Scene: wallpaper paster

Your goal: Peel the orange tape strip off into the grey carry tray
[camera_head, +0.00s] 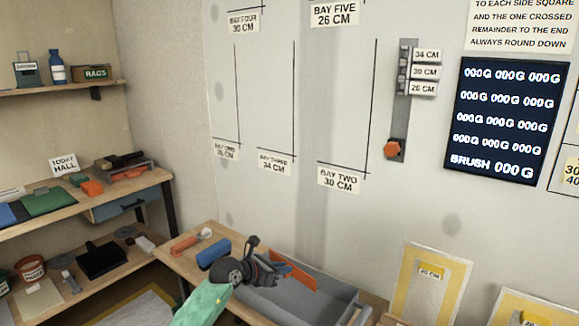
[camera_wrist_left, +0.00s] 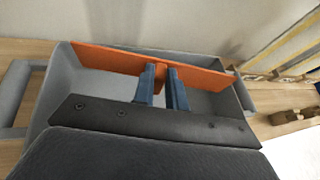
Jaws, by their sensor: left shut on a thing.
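The orange tape strip (camera_head: 300,277) is a flat, stiff-looking band at the tips of my left gripper (camera_head: 281,272). In the left wrist view the strip (camera_wrist_left: 110,58) runs across the far part of the grey carry tray (camera_head: 290,309), with the two blue fingers of the gripper (camera_wrist_left: 162,70) shut on its middle. The tray (camera_wrist_left: 47,95) lies on the wooden bench below the gripper, and its handle shows at the left in the wrist view. I cannot tell whether the strip touches the tray. My right gripper is not in view.
A blue roller (camera_head: 213,253) and an orange-red roller (camera_head: 185,245) lie on the bench (camera_head: 180,262) left of the tray. Yellow-bordered panels (camera_head: 430,285) stand at the right against the wall. Shelves with tools (camera_head: 65,215) are at the left.

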